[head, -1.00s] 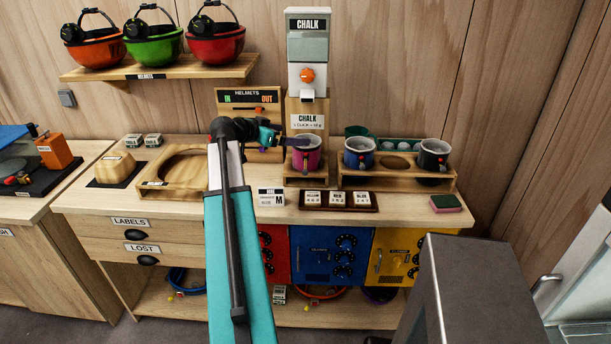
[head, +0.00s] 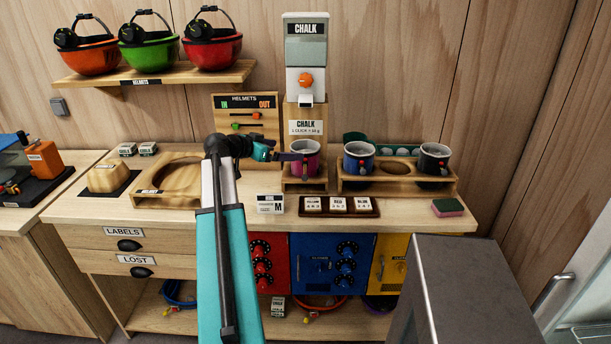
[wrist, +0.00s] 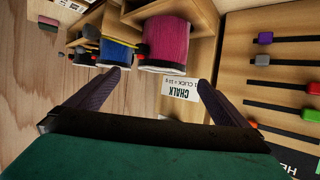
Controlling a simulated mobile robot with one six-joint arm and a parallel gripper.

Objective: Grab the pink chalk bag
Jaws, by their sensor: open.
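The pink chalk bag (head: 305,158) stands upright in a small wooden holder under the chalk dispenser in the head view. In the wrist view the pink chalk bag (wrist: 168,38) shows upside down at the top, beyond the fingertips. My gripper (head: 288,157) is just left of the bag in the head view. In the wrist view the two dark fingers of my gripper (wrist: 160,82) are spread with nothing between them. Whether a finger touches the bag I cannot tell.
The chalk dispenser (head: 305,60) rises behind the bag. A blue chalk bag (head: 359,158) and a dark chalk bag (head: 434,159) sit in the wooden rack (head: 400,185) to the right. A helmets board (head: 247,125) stands behind my gripper. Number tags (head: 339,205) lie in front.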

